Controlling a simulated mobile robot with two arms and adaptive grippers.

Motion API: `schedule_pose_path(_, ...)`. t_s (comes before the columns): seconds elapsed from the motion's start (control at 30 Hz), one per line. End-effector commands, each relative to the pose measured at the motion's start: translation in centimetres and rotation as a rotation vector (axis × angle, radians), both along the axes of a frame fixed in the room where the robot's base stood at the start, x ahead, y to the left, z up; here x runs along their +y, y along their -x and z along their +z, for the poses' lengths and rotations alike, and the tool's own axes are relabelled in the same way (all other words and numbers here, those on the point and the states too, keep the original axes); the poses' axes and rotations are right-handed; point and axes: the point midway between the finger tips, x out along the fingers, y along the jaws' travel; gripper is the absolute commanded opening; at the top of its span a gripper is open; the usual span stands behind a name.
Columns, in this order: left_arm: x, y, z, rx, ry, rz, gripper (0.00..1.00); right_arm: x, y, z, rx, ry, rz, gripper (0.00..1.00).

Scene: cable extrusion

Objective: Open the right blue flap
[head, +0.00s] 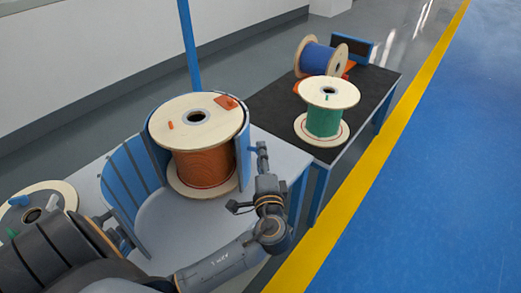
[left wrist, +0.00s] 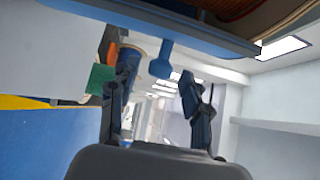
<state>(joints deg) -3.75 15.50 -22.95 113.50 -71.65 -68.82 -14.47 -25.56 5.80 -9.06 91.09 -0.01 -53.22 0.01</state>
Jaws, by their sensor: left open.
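The right blue flap (head: 243,158) stands upright close to the right side of the orange cable spool (head: 205,168). Its short blue handle (head: 260,148) sticks out to the right. My left gripper (head: 264,178) is just outside this flap, near the handle, with its jaws open. In the left wrist view, the handle (left wrist: 162,60) shows in the gap between the spread fingers of my gripper (left wrist: 160,100), and the flap (left wrist: 190,22) runs across the top. I see no firm contact between fingers and handle. My right gripper is in neither view.
A curved, ribbed blue panel (head: 132,182) stands left of the orange spool on the grey table (head: 160,232). A dark table (head: 372,92) behind holds a green spool (head: 324,122) and a blue spool (head: 318,58). Open floor (head: 440,190) lies to the right.

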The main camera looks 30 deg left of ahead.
Motion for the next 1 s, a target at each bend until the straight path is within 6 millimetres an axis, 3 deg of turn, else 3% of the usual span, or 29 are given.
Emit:
schedule_pose_path(0.2, 1.6, -1.9, 0.0, -0.001, 0.0, -0.001, 0.48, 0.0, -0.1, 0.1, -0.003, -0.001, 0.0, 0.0)
schedule_pose_path(0.57, 2.0, -2.3, 0.0, 0.0, 0.001, -0.001, 0.48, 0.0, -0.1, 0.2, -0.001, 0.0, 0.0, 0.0)
schedule_pose_path(0.8, 1.9, -2.3, 0.0, 0.0, 0.001, -0.001, 0.01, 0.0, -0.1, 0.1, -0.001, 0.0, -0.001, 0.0)
schedule_pose_path(1.0, 1.9, -2.3, -0.1, 0.001, 0.002, -0.001, 0.0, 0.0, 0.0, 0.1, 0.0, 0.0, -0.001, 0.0)
